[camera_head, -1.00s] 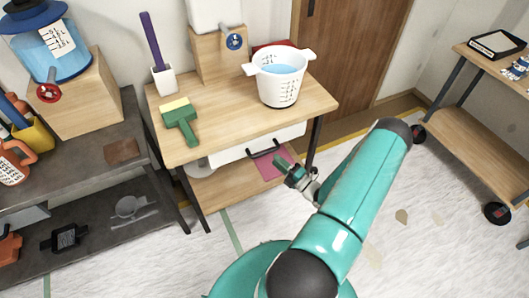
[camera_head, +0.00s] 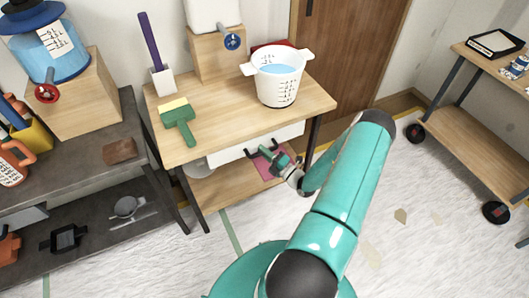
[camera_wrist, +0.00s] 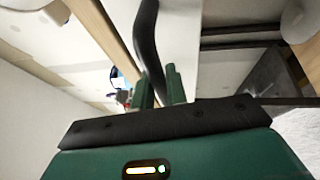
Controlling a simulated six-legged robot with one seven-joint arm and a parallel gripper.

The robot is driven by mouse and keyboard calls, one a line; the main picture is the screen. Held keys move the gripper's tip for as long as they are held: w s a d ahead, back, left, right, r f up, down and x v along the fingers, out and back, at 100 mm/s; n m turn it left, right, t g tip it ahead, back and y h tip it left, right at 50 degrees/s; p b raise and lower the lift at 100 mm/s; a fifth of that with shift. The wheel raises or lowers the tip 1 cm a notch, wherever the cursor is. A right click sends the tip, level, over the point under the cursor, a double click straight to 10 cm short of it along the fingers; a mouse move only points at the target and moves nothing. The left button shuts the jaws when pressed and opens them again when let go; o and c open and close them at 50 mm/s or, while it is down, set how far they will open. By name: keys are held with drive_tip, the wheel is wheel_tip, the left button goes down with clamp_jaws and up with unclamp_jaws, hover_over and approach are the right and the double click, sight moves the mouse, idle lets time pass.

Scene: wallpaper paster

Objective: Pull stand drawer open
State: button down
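The stand is a wooden table with a pale top (camera_head: 235,120). Its white drawer (camera_head: 290,133) sits under the top at the front and looks closed. The drawer has a black bar handle (camera_head: 253,154), which also shows as a dark curved bar in the wrist view (camera_wrist: 148,40). My gripper (camera_head: 273,154) is at the handle, in front of the drawer. In the wrist view, my two green fingertips (camera_wrist: 161,90) are close together, with the handle's near end appearing between them. Whether they press on it cannot be told.
A white bucket of blue water (camera_head: 279,78), a green brush (camera_head: 178,118) and a purple-handled tool (camera_head: 151,42) stand or lie on the top. A lower shelf (camera_head: 215,190) holds a pink sheet. A dark shelf unit (camera_head: 100,185) stands left; a wheeled cart (camera_head: 475,125) stands right.

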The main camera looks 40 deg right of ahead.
drive_tip(key=s+a, duration=0.2)
drive_tip(key=s, duration=0.7)
drive_tip(key=s+a, duration=0.3)
drive_tip(key=s, duration=0.6)
drive_tip(key=shift+a, duration=0.2)
drive_tip(key=shift+s, duration=0.1)
drive_tip(key=c, duration=1.4)
unclamp_jaws()
drive_tip(key=v, duration=1.3)
drive_tip(key=shift+s, duration=0.4)
drive_tip(key=shift+f, duration=0.1)
